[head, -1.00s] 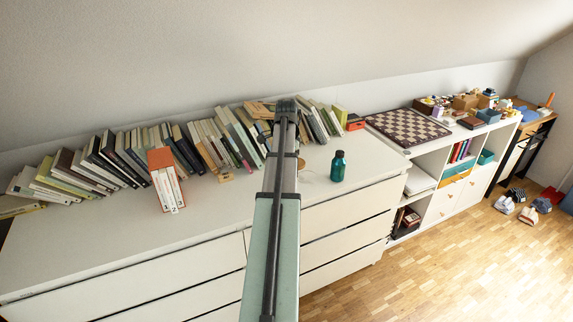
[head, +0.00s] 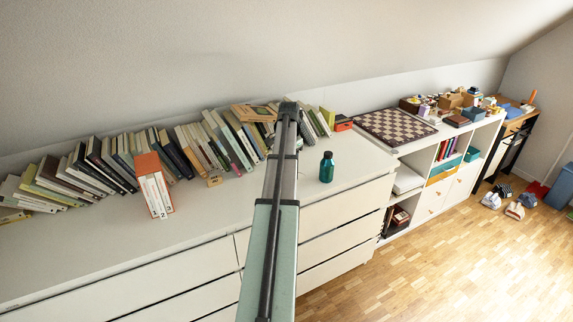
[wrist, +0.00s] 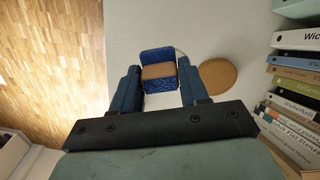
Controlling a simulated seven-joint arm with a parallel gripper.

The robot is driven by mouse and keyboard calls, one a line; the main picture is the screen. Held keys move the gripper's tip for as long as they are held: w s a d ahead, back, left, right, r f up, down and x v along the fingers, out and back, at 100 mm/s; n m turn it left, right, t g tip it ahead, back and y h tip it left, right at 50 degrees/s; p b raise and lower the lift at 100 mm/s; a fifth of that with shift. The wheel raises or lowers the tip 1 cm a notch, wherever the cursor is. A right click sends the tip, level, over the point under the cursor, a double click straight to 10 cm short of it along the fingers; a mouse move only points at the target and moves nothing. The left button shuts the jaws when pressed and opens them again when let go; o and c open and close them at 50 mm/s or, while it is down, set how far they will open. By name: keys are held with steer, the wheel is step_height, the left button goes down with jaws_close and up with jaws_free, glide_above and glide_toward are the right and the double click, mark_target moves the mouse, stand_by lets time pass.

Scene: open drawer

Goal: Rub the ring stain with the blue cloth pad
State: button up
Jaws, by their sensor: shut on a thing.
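The blue cloth pad (wrist: 156,55) has a tan block on its back and shows in the wrist view between the blue fingers of my gripper (wrist: 158,73). My gripper is shut on it, over the pale dresser top (wrist: 222,30). A faint thin arc, perhaps the edge of the ring stain (wrist: 181,50), shows just right of the pad; the rest is hidden. I cannot tell whether the pad touches the surface. In the head view my arm hides the gripper, the pad and the stain.
A round tan disc (wrist: 217,76) lies just right of the pad. A teal bottle (head: 326,168) stands right of my arm. A chessboard (head: 395,127) lies farther right.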

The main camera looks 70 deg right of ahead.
mark_target(302, 176)
steer(key=n, duration=0.1)
steer(key=d+n, duration=0.1)
steer(key=n, duration=0.1)
steer(key=shift+w, duration=0.1)
steer(key=n, duration=0.4)
steer(key=shift+w+d, duration=0.1)
steer(key=shift+d, duration=0.2)
steer(key=n, duration=0.3)
steer(key=shift+n, duration=0.4)
steer(key=n, duration=0.3)
steer(key=shift+d, duration=0.1)
steer(key=shift+f, duration=3.25)
steer(key=shift+s+d+f, duration=0.8)
steer(key=shift+d, duration=0.05)
steer(key=shift+c, duration=0.9)
steer(key=shift+s+d, duration=1.85)
steer(key=shift+s, duration=0.05)
steer(key=shift+w+a, duration=2.5)
steer(key=shift+a, duration=0.05)
steer(key=shift+w+d, duration=0.2)
steer(key=shift+w, duration=0.35)
steer(key=shift+w+d, duration=0.2)
steer(key=shift+d, duration=0.1)
steer(key=shift+s+d, duration=2.35)
steer(key=shift+s, duration=0.2)
steer(key=shift+w+a, duration=2.4)
steer(key=shift+a, duration=0.15)
step_height(302, 176, up, 8)
steer(key=shift+r, duration=0.15)
